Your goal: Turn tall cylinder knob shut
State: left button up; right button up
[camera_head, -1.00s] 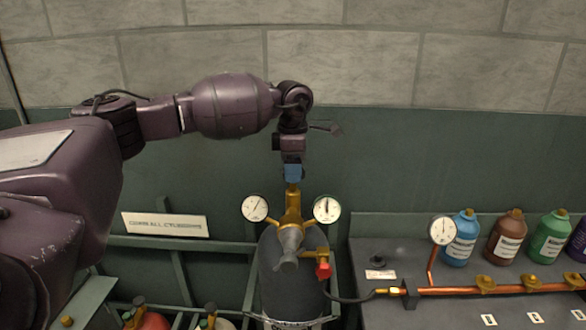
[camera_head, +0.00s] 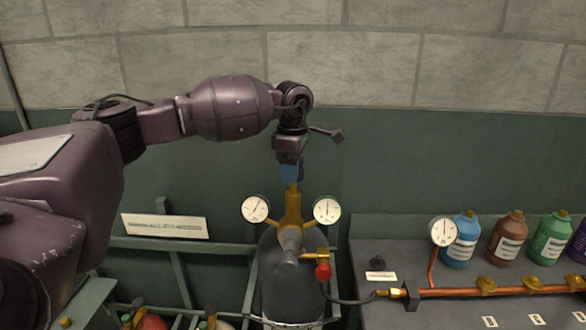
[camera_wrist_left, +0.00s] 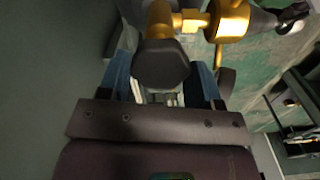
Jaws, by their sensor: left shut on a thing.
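The tall cylinder (camera_head: 290,285) is dark grey and stands upright in a rack, with a brass valve (camera_head: 292,207) on top. Its knob shows in the left wrist view as a dark, faceted cap (camera_wrist_left: 162,65) on the brass stem. My left gripper (camera_head: 290,173) comes down from above onto the valve top, its blue fingers shut on the knob. In the head view the gripper hides the knob. In the left wrist view a blue finger stands on each side of the knob. My right gripper is not in view.
Two round gauges (camera_head: 255,208) (camera_head: 327,210) flank the valve, and a red knob (camera_head: 323,271) sits at its lower right. A hose (camera_head: 350,299) runs to a copper pipe (camera_head: 450,291) on the bench. Several coloured bottles (camera_head: 508,238) stand behind it. Shorter cylinders (camera_head: 150,321) stand at lower left.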

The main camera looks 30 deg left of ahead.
pick_arm(q)
jog(key=o, duration=0.9)
jog(key=shift+r, duration=0.1)
notch_tip(320, 180, up, 11)
jog(key=shift+f+b, duration=0.1)
jog(key=shift+b, duration=0.35)
jog(key=shift+f, duration=0.1)
